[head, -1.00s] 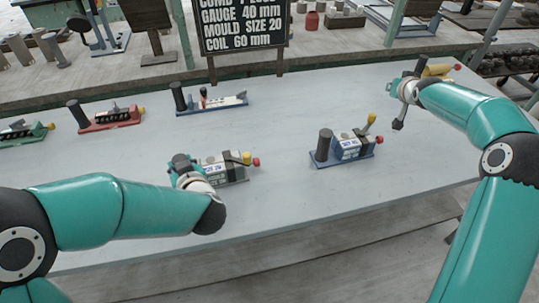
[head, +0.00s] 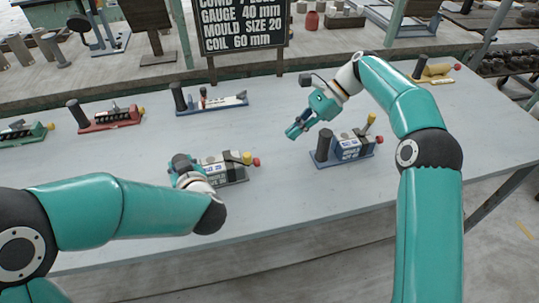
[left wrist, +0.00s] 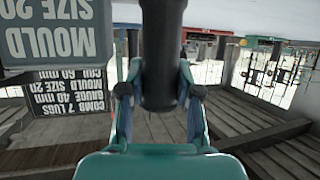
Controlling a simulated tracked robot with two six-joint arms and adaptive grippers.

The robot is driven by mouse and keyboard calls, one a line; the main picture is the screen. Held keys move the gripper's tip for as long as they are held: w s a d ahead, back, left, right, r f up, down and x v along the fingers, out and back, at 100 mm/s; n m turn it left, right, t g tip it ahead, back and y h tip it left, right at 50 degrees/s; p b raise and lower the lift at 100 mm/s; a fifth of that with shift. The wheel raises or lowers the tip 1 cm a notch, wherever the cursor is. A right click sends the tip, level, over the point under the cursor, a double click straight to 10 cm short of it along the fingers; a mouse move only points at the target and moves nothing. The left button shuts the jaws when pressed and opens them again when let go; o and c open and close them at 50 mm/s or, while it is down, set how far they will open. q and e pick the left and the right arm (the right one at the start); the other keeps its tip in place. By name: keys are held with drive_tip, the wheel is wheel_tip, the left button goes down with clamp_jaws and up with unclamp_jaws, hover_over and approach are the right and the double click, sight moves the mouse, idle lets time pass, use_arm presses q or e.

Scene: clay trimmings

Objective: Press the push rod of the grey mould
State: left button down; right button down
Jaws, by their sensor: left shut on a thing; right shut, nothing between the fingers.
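The grey mould (head: 216,169) stands on the table left of centre, with a yellow knob (head: 246,158) and a red knob (head: 256,162) at its right end. I cannot tell for sure which part is its push rod. My left gripper (head: 181,163) is at its left end. In the left wrist view, my left gripper (left wrist: 161,95) is shut on a dark post (left wrist: 162,50), and the mould's grey lettered side (left wrist: 55,35) shows upside down. My right gripper (head: 293,131) is shut and empty, above the table, right of and farther back than the grey mould.
A blue mould (head: 350,148) with a dark post stands just right of and below my right gripper. Another blue one (head: 225,104), a red one (head: 105,120), a green one (head: 22,132) and a yellow one (head: 436,72) stand around. A lettered sign (head: 243,28) rises behind the table.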

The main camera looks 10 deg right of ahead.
sight(257, 159)
use_arm(q)
drive_tip(key=shift+f, duration=0.2)
use_arm(e)
drive_tip(key=shift+s+f, duration=0.1)
drive_tip(key=shift+f, duration=0.05)
drive_tip(key=x, duration=0.9)
drive_tip(key=shift+a+f, duration=0.25)
drive_tip(key=shift+a, duration=0.1)
use_arm(q)
drive_tip(key=shift+s, duration=0.1)
use_arm(e)
drive_tip(key=shift+s+a, duration=0.15)
drive_tip(key=shift+a, duration=1.25)
use_arm(q)
drive_tip(key=shift+d, duration=0.1)
use_arm(e)
drive_tip(key=v, duration=1)
drive_tip(key=shift+d, duration=0.2)
drive_tip(key=shift+f, duration=0.1)
